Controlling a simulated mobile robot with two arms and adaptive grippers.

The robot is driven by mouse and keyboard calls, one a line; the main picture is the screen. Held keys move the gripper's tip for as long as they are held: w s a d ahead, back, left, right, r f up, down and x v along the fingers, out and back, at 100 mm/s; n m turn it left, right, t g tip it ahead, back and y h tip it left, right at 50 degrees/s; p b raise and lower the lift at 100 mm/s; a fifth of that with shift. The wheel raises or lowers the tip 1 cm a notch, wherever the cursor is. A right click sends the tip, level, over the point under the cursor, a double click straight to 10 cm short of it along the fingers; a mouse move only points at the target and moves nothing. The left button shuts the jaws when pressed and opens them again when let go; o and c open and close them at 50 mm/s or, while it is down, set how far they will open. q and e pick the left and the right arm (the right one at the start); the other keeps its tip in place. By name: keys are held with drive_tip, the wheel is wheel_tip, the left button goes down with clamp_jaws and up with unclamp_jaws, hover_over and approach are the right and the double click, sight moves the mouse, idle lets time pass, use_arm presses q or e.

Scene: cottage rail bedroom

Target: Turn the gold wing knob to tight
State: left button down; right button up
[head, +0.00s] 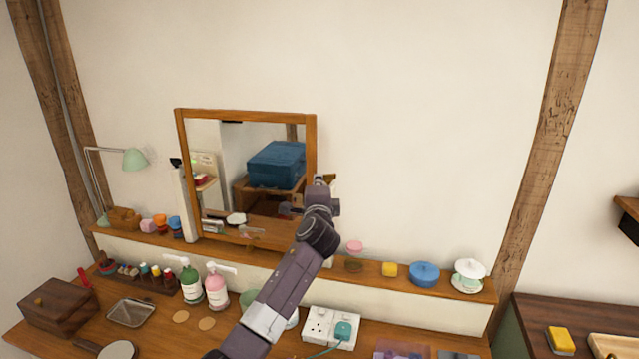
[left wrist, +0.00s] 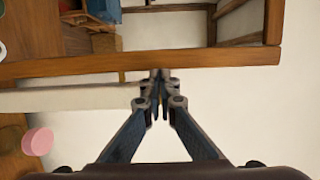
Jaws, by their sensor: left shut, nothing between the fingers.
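A wood-framed mirror (head: 311,140) stands on the shelf against the wall. A small gold-brown piece, which looks like the wing knob (head: 330,178), shows at its right side post, just past my left gripper (head: 319,182). My gripper partly covers it, and I cannot tell which way its wings point. In the left wrist view, the fingers of my left gripper (left wrist: 160,78) are shut and empty, with their tips at the edge of the mirror frame (left wrist: 70,66). The knob cannot be made out there. I cannot tell whether the fingers touch it. My right gripper is out of view.
A pink-lidded jar (head: 354,247), yellow block (head: 390,270), blue pot (head: 424,274) and white lidded dish (head: 468,275) stand on the shelf. Bottles (head: 216,288) and a socket block (head: 331,327) stand below on the desk. The wall right of the mirror is clear.

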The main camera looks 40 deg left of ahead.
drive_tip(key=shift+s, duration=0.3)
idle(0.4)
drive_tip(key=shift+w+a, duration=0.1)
